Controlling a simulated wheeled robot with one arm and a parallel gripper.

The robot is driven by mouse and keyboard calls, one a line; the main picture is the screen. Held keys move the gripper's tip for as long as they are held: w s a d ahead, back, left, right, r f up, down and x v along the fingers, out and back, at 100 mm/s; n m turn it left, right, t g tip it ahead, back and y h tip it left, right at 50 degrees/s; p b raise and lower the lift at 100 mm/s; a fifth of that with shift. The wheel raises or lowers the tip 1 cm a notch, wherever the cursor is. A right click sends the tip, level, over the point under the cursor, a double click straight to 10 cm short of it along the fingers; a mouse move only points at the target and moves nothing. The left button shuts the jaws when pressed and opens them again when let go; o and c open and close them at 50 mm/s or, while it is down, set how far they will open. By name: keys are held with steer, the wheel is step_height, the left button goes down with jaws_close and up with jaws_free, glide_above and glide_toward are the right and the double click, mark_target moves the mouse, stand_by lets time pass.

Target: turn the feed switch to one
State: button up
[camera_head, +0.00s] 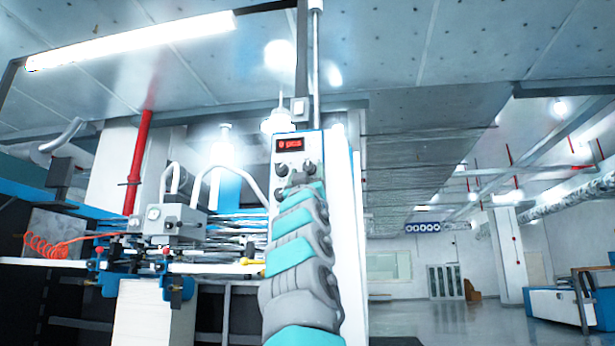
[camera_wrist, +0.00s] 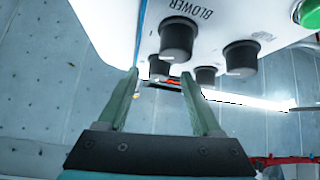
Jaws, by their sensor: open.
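The white control panel (camera_head: 298,152) has a red lit display (camera_head: 289,144) reading "0 pcs" and several dark knobs below it. In the wrist view the panel (camera_wrist: 215,22) appears upside down, with several black knobs and a "BLOWER" label. No label naming the feed switch is readable, so I cannot tell which knob it is. My gripper (camera_wrist: 160,74) is open, its two fingers pointing at the panel. One black knob (camera_wrist: 159,67) shows between the fingertips; whether they touch it is unclear. In the head view my arm hides the lower panel.
A green button (camera_wrist: 309,12) sits at the panel's edge in the wrist view. Left of the panel are machine parts, a stack of white sheets (camera_head: 155,315) and a coiled orange hose (camera_head: 45,246). Open floor (camera_head: 430,325) lies to the right.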

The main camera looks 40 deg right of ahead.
steer(key=b+v, duration=0.6)
steer(key=shift+s+a+f, duration=0.15)
steer(key=shift+s+f, duration=0.05)
steer(key=shift+f, duration=0.05)
stand_by(0.5)
